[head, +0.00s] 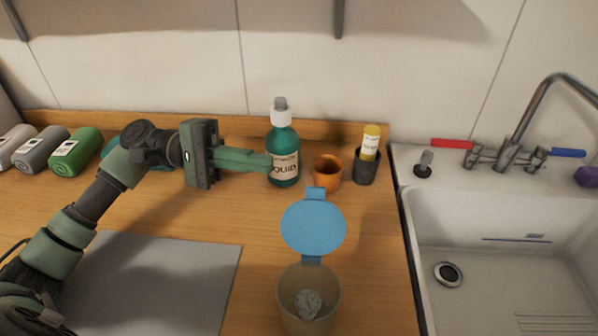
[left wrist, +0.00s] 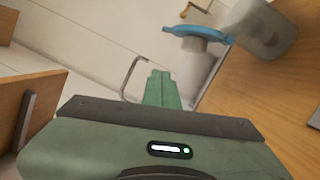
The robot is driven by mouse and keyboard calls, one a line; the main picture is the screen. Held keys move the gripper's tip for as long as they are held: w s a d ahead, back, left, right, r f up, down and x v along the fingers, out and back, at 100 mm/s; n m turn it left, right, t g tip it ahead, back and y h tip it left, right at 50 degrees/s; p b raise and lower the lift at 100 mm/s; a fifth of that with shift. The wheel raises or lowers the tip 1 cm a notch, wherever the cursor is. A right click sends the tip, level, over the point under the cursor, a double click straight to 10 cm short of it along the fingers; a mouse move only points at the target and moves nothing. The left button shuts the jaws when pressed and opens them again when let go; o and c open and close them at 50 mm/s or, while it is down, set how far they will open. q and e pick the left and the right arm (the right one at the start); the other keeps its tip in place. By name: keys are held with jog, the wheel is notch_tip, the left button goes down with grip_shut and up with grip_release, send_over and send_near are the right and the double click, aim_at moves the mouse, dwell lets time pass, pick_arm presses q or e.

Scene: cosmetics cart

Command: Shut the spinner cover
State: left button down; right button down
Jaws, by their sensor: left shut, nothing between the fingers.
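The spinner is a clear, brownish cup (head: 291,317) with a grey lump (head: 308,303) inside, at the bottom centre of the head view. Its blue round cover (head: 313,228) stands open, tilted up on the far side of the cup. The cup (left wrist: 264,28) and the edge-on blue cover (left wrist: 198,33) also show in the left wrist view, at upper right. My left gripper (head: 268,162) is shut and empty, level in front of the green bottle, up and left of the cover and apart from it. It also shows in the left wrist view (left wrist: 161,76).
A green bottle (head: 284,140), an orange cup (head: 327,172) and a dark holder (head: 366,168) with a yellow-capped tube (head: 370,143) stand behind the cover. A grey mat (head: 160,285) lies left. A sink (head: 500,225) is right. Several canisters (head: 76,152) lie far left.

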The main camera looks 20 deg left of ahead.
aim_at(313, 222)
pick_arm(q)
jog(key=s+d+r+p, duration=0.1)
jog(key=s+d+p, duration=0.2)
jog(key=d, duration=0.5)
jog(key=shift+s+d+r, duration=0.15)
jog(key=shift+d+r, duration=0.2)
jog(key=shift+r, duration=0.05)
